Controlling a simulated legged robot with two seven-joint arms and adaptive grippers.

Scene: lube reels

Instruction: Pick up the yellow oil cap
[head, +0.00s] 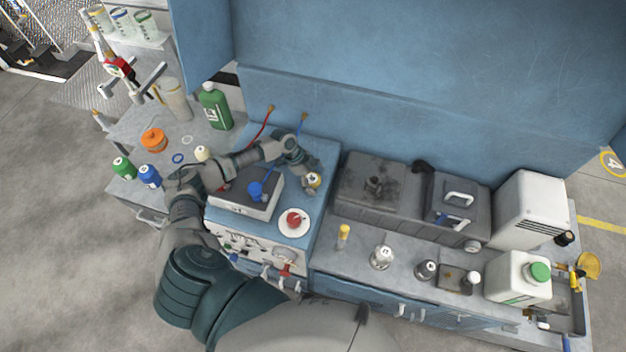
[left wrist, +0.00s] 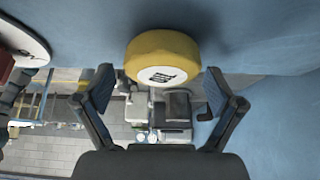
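The yellow oil cap (head: 313,181) sits on the blue bench top, beside my left gripper (head: 307,177) in the head view. In the left wrist view the yellow cap (left wrist: 162,56) is a thick round disc with a dark mark on a white patch. It lies at the top centre, between and just beyond the two fingertips of my left gripper (left wrist: 158,76). The fingers are spread wide, with a visible gap to the cap on each side. I see no contact. My right gripper is in neither view.
A white plate (head: 295,222) with a red item stands close to the cap. A grey machine box (head: 372,185) stands to the right. The blue wall (head: 400,105) rises behind the bench.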

